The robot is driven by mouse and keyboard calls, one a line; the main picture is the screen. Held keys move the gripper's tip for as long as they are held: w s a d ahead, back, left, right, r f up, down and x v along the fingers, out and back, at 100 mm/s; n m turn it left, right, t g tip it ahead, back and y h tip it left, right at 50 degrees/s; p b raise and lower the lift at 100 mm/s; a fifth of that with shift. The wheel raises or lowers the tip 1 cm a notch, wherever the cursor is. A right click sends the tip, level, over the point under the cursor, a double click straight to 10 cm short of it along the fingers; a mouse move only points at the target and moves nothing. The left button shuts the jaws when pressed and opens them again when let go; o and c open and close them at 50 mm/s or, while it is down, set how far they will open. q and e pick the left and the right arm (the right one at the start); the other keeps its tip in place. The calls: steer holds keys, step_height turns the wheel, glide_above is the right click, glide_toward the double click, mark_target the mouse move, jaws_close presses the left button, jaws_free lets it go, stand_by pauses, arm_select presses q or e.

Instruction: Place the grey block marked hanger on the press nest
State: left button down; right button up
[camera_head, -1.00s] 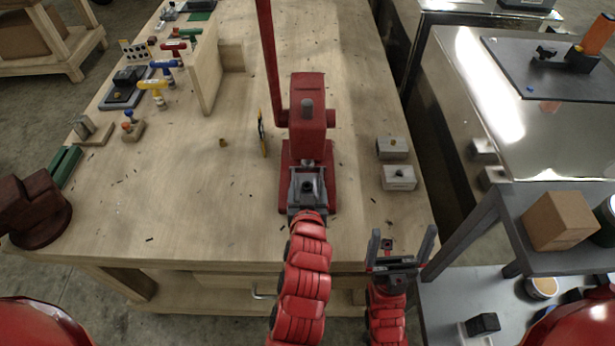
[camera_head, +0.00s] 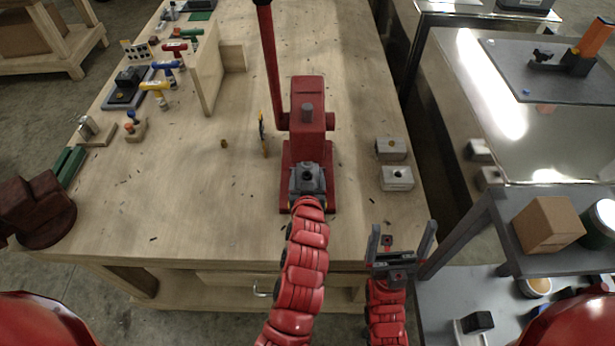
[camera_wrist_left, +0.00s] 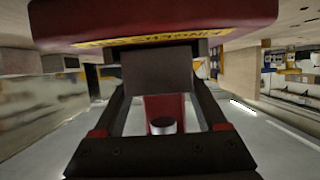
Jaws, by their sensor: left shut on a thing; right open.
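The red press (camera_head: 307,105) stands on the wooden table with its lever raised. My left gripper (camera_head: 308,172) is in front of it, over the near part of the red base, where the nest is mostly hidden. In the left wrist view, the left gripper (camera_wrist_left: 160,90) is shut on a grey block (camera_wrist_left: 157,72). My right gripper (camera_head: 402,243) is open and empty at the table's front edge.
Two other grey blocks (camera_head: 391,149) (camera_head: 397,177) sit on the table right of the press. A thin yellow-edged sign (camera_head: 263,135) stands to its left. A wooden divider (camera_head: 208,75) and coloured tools are farther left.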

arm_select(q)
steer(key=shift+f, duration=0.2)
jaws_free()
steer(key=shift+r, duration=0.15)
steer(key=shift+r, duration=0.15)
steer(key=v, duration=1.2)
steer(key=shift+p, duration=0.45)
